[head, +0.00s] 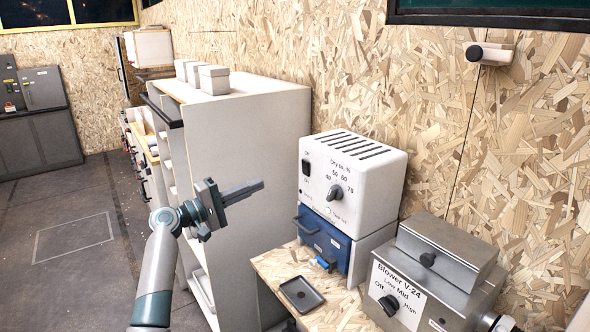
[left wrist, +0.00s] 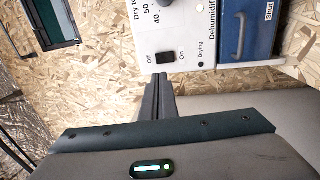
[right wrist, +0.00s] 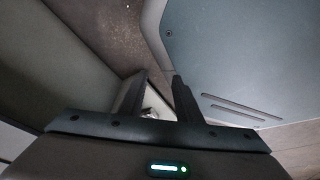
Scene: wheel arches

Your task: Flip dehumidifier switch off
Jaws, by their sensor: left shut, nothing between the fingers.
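The dehumidifier (head: 372,188) is a white box with a vented top, a round humidity knob (head: 335,192) and a black rocker switch (head: 306,167) at its front's upper left. In the left wrist view the switch (left wrist: 165,57) sits between the labels Off and On; its tilt is too small to tell. My left gripper (head: 262,186) is shut and empty, left of the dehumidifier. In the left wrist view its fingertips (left wrist: 160,76) point at the switch and look close, contact not visible. My right gripper (right wrist: 161,75) shows only in its wrist view, fingers apart and empty.
A blue drawer (head: 322,242) is under the dehumidifier. A dark tray (head: 301,295) lies on the wooden bench. A grey blower box (head: 430,270) with a knob stands at the right. A tall white cabinet (head: 245,130) stands behind my left gripper. A grey-blue panel (right wrist: 240,60) is near my right gripper.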

